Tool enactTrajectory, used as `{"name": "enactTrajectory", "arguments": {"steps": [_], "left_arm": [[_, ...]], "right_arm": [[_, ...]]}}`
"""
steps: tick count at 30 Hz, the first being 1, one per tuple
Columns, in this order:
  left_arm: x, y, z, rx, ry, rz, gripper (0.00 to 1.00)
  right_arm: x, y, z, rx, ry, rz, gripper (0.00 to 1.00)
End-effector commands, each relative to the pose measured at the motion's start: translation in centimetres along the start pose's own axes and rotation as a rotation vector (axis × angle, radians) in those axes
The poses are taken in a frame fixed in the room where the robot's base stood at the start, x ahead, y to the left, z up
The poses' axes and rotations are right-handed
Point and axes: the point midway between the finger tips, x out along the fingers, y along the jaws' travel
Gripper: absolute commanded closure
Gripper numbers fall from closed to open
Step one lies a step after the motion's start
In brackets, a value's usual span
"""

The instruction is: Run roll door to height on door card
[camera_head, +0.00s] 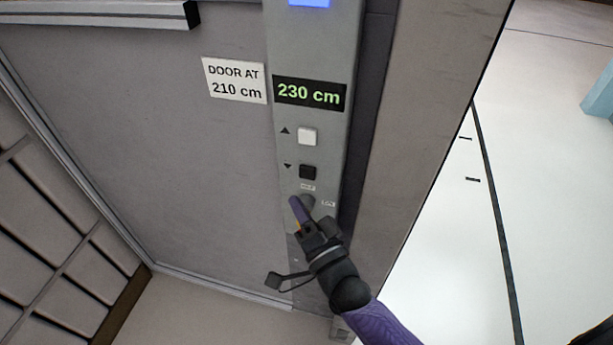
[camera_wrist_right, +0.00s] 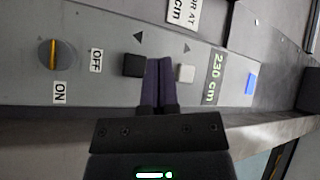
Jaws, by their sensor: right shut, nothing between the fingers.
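The control panel (camera_head: 361,30) carries a display (camera_head: 310,93) that reads 230 cm in green. The door card (camera_head: 235,80) beside it reads DOOR AT 210 cm. A white button (camera_head: 307,136) has an up arrow and a black button (camera_head: 308,172) below it has a down arrow. My right gripper (camera_head: 295,203) is shut and empty in front of the panel, below the black button in the head view. In the right wrist view its fingertips (camera_wrist_right: 158,62) lie between the black button (camera_wrist_right: 134,65) and the white button (camera_wrist_right: 186,73); contact cannot be told. My left gripper is out of view.
A knob (camera_wrist_right: 51,54) with a yellow line sits near ON and OFF labels; my right gripper partly covers it in the head view. A blue light (camera_head: 309,2) is at the panel's top. Open pale floor (camera_head: 550,190) lies right of the wall edge.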

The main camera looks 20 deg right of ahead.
Motion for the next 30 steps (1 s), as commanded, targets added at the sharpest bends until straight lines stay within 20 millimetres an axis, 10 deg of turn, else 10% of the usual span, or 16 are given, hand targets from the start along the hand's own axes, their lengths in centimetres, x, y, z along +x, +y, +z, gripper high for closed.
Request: {"name": "enactTrajectory", "arguments": {"steps": [30], "left_arm": [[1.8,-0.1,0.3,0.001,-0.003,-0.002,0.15]], "right_arm": [[3.0,2.2,-2.2,0.0,0.001,0.001,1.0]]}}
